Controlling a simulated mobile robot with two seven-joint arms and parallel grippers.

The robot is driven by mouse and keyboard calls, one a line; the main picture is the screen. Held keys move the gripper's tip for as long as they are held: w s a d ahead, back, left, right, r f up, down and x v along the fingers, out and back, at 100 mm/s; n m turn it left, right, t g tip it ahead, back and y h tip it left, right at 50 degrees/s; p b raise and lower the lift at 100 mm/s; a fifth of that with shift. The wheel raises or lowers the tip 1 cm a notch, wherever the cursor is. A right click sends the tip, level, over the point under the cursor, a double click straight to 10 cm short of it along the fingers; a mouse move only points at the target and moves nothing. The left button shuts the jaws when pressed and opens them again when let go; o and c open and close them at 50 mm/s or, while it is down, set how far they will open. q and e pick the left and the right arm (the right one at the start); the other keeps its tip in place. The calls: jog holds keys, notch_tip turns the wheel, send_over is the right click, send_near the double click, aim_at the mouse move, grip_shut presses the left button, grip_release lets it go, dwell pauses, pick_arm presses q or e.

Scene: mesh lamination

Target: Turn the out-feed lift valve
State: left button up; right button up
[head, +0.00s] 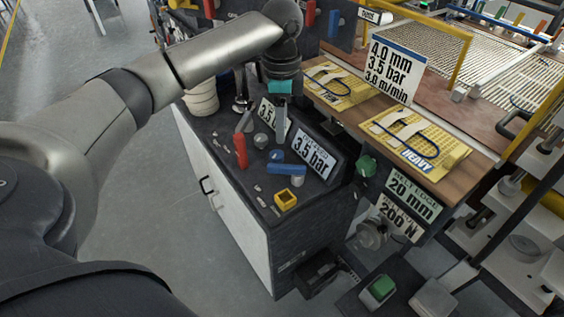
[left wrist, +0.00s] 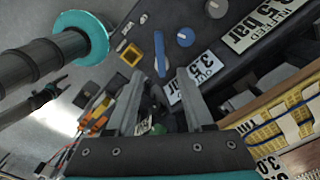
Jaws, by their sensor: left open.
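My left gripper (head: 281,103) hangs over the back of the dark cabinet top, pointing down. In the left wrist view its two fingers (left wrist: 160,76) are apart with nothing held between them. A blue lever (head: 286,170) lies in front of the in-feed card (head: 315,155); it also shows just beyond the fingertips (left wrist: 160,54). A red lever (head: 240,151) stands nearer the cabinet's left edge. The second 3.5 bar card (head: 273,115), partly hidden by the gripper, shows beside the right finger (left wrist: 194,86). I cannot tell for certain which part is the out-feed lift valve. My right gripper is out of view.
A yellow block (head: 286,199) and several small loose parts lie on the cabinet top. A white bucket (head: 201,97) is behind its left side. Yellow mesh boards (head: 418,141) lie on the wooden bench to the right. Open floor is at the left.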

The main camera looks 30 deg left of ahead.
aim_at(281, 166)
pick_arm(q)
notch_tip(281, 166, down, 12)
jog(key=shift+f+b, duration=0.15)
jog(key=shift+b, duration=0.8)
grip_shut()
dwell(0.8)
